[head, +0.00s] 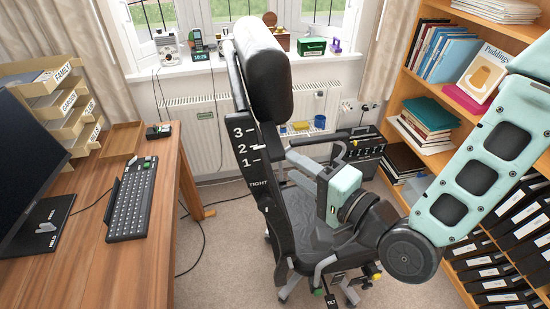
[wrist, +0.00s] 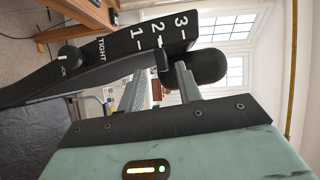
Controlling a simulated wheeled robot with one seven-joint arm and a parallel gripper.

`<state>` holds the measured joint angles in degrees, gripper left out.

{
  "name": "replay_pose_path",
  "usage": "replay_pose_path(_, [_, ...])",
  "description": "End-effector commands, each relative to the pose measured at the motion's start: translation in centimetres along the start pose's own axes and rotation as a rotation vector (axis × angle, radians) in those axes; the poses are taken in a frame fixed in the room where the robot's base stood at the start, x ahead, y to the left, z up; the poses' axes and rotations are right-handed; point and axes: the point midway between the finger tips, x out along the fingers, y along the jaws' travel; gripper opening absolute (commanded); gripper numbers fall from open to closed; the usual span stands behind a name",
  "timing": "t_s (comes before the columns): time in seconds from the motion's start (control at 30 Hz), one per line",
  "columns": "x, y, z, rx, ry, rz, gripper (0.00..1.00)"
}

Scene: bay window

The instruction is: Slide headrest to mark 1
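The black padded headrest (head: 266,72) sits at the top of the chair's dark backrest post, and its rounded end shows in the wrist view (wrist: 208,67). The post's side carries a scale (head: 245,147) with marks 3, 2 and 1 from top to bottom; it also shows in the wrist view (wrist: 158,38). A small dark slider part (wrist: 163,65) lies near mark 2; its exact setting is hard to read. A knob (wrist: 70,57) sits by the word TIGHT. My gripper (head: 304,172) is beside the post, its grey fingers (wrist: 160,82) apart with nothing visibly held.
The chair's armrest (head: 320,140) is close to my gripper. A wooden desk (head: 120,252) with a keyboard (head: 132,199) stands at left. A bookshelf (head: 408,82) fills the right. Carpet (head: 215,245) is open between desk and chair.

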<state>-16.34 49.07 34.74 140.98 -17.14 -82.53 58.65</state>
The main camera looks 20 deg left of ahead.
Motion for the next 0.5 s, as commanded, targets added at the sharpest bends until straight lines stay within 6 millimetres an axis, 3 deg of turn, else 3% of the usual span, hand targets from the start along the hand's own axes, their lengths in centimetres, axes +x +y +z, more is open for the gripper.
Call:
replay_pose_path(0.3, [5.2,-0.4,0.1,0.001,-0.002,-0.001,0.35])
replay_pose_path(0.5, [6.5,-0.3,0.1,0.000,-0.002,-0.001,0.35])
